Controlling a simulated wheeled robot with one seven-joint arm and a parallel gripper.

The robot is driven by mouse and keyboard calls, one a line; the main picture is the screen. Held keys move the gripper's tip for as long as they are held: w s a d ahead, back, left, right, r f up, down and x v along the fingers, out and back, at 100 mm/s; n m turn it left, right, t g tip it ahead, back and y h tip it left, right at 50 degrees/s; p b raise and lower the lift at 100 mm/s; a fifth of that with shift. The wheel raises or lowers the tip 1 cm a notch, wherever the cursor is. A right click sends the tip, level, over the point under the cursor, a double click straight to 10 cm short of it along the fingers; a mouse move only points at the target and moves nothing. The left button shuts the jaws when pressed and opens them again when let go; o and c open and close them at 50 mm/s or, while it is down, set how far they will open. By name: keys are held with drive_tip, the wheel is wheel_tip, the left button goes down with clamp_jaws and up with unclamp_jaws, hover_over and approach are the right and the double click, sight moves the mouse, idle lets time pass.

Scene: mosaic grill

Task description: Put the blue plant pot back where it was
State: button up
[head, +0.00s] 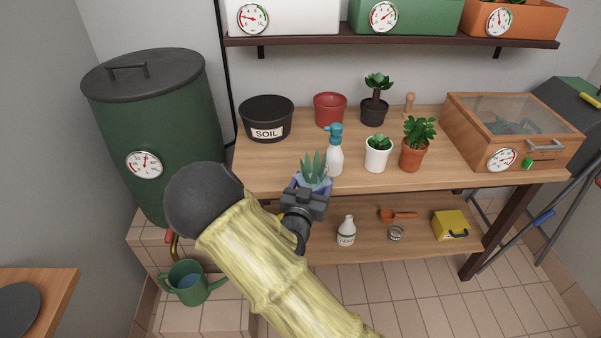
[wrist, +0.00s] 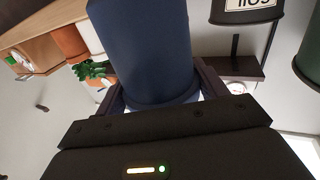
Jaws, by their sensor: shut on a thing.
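The blue plant pot (head: 293,182) holds a spiky succulent (head: 314,167). In the head view the pot is mostly hidden behind my gripper (head: 306,190), which is shut on it. Both appear in front of the near left edge of the wooden bench (head: 256,165). Whether the pot touches the bench cannot be told. In the wrist view the blue pot (wrist: 140,48) fills the upper middle, between the fingers of my gripper (wrist: 155,95).
A spray bottle (head: 335,158) stands just behind the pot. A white pot (head: 377,158), terracotta pot (head: 412,157), red pot (head: 329,109) and black soil bin (head: 266,122) are on the bench. The bench's front left looks clear. A green barrel (head: 180,110) stands left.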

drive_tip(key=s+d+f+y, duration=0.1)
drive_tip(key=s+d+f, duration=0.1)
drive_tip(key=d+f, duration=0.6)
wheel_tip(320, 180, down, 2)
drive_tip(key=shift+f+n, duration=0.1)
drive_tip(key=shift+n, duration=0.3)
drive_tip(key=shift+s, duration=0.15)
